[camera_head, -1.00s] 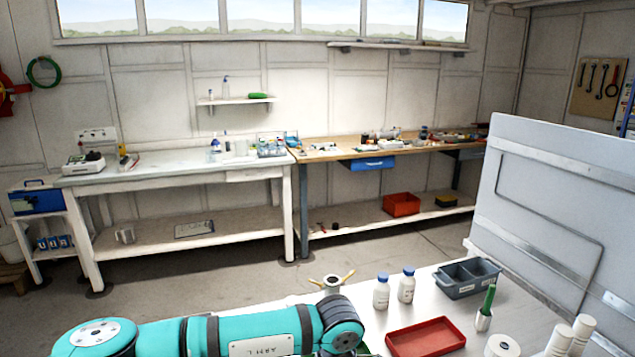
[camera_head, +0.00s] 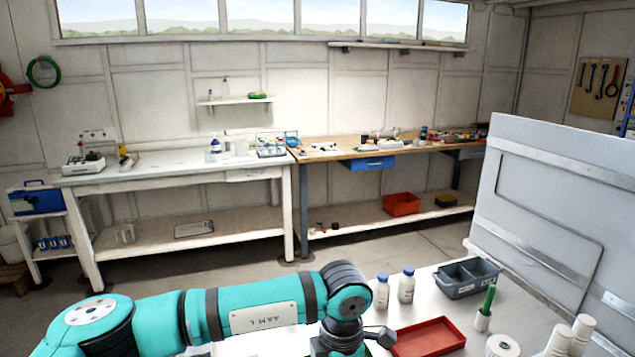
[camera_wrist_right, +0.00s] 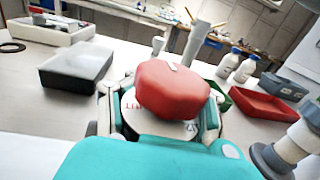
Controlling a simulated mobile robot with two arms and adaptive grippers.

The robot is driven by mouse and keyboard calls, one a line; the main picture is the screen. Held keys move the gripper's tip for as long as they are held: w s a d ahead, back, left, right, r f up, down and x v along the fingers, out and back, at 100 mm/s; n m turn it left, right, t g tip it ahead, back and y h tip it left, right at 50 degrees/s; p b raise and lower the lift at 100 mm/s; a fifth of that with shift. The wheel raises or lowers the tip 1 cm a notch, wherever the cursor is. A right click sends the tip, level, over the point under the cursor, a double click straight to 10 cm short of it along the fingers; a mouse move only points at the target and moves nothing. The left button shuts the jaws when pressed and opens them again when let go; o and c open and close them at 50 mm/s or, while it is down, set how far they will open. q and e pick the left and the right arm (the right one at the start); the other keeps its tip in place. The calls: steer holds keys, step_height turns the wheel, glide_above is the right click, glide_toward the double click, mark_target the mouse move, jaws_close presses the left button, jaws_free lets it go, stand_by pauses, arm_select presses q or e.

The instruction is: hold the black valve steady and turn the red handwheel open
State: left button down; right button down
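The red handwheel (camera_wrist_right: 172,90) is in the middle of the right wrist view, a many-sided red cap over a white disc with markings (camera_wrist_right: 160,127). My right gripper (camera_wrist_right: 163,108) has one finger on each side of the handwheel and disc. I cannot tell whether the fingers press on it. In the head view my left arm crosses the lower left, with its wrist at the bottom edge. My left gripper's fingers are out of that view. I cannot make out the black valve in either view.
A red tray (camera_head: 428,338), two blue-capped bottles (camera_head: 406,286) and a grey two-part bin (camera_head: 467,277) stand on the near table. A black box (camera_wrist_right: 77,70) lies left of the handwheel. Two grey posts (camera_wrist_right: 195,42) rise behind it. A tall grey panel (camera_head: 555,210) borders the right.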

steer(key=c, duration=0.8)
jaws_free()
